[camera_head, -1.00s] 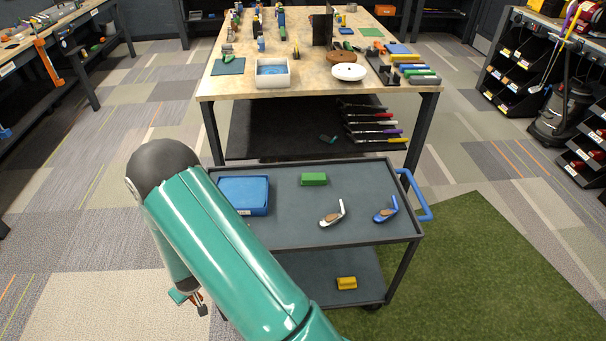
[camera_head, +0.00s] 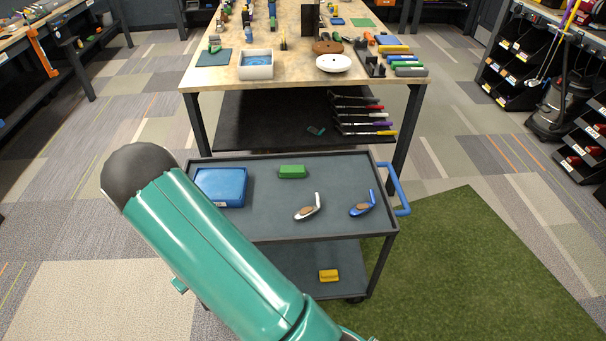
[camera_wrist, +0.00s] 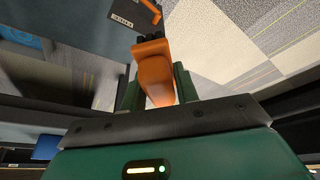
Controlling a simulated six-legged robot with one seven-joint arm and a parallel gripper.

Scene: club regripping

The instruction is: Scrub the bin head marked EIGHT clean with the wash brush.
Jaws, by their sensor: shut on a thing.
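My gripper (camera_wrist: 156,88) is shut on an orange handle with dark tufts at its far end, seemingly the wash brush (camera_wrist: 155,72). In the head view my gripper is mostly hidden behind my green arm. Two club heads lie apart on the cart top: a silver one (camera_head: 313,210) with a brown patch, and a blue one (camera_head: 357,210) with a brown patch. No mark EIGHT is legible on either. The brush is away from both heads. A small label in the wrist view (camera_wrist: 122,20) is too small to read surely.
The grey cart (camera_head: 290,232) also bears a blue tray (camera_head: 221,187) and a green block (camera_head: 292,171). A yellow block (camera_head: 328,275) lies on its lower shelf. A crowded workbench (camera_head: 300,80) stands behind. Open floor lies left; green turf (camera_head: 460,270) lies right.

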